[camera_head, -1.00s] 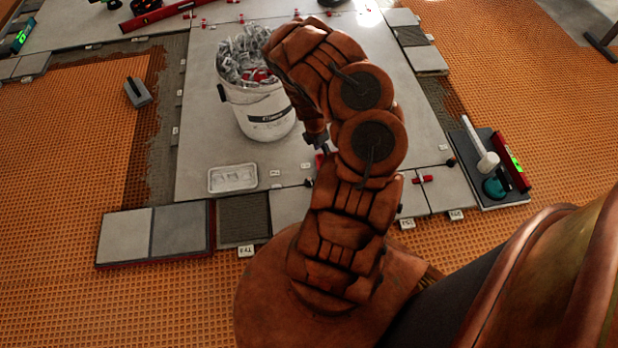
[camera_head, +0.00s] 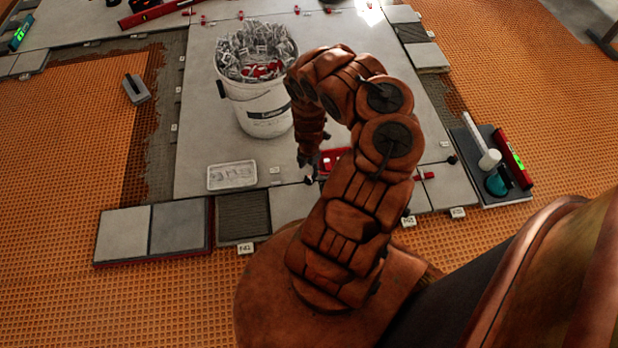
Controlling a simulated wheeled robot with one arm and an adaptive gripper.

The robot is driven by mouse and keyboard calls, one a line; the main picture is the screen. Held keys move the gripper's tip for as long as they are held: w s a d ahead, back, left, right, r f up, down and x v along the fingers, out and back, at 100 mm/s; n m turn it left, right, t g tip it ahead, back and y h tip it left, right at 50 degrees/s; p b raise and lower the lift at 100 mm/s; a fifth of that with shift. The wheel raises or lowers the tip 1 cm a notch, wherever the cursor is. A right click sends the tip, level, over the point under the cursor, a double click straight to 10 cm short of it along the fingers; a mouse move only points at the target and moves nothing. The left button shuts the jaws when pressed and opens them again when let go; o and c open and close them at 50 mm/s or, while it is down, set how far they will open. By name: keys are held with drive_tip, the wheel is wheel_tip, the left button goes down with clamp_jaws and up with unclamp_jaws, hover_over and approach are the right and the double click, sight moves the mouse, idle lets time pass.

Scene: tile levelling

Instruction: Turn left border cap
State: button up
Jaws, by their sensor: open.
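A small dark cap (camera_head: 308,181) sits at the front border of the large grey tile, at the seam with the smaller tiles. It looks like the left border cap. My gripper (camera_head: 309,164) points down just above and behind it, very close; whether it touches the cap is too small to tell. The gripper is open, with nothing seen in it. Another dark cap (camera_head: 452,160) stands at the right end of the same border. A red cap piece (camera_head: 424,175) lies right of my arm.
A white bucket of clips (camera_head: 262,118) stands left of my gripper. A white tray (camera_head: 232,176) lies on the tile. A red object (camera_head: 333,160) is partly behind my arm. A dark board (camera_head: 492,190) with tools lies at right, and two loose tiles (camera_head: 153,232) at front left.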

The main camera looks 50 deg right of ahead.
sight(309, 175)
drive_tip(key=shift+f+b, duration=1.95)
drive_tip(key=shift+f, duration=0.7)
clamp_jaws()
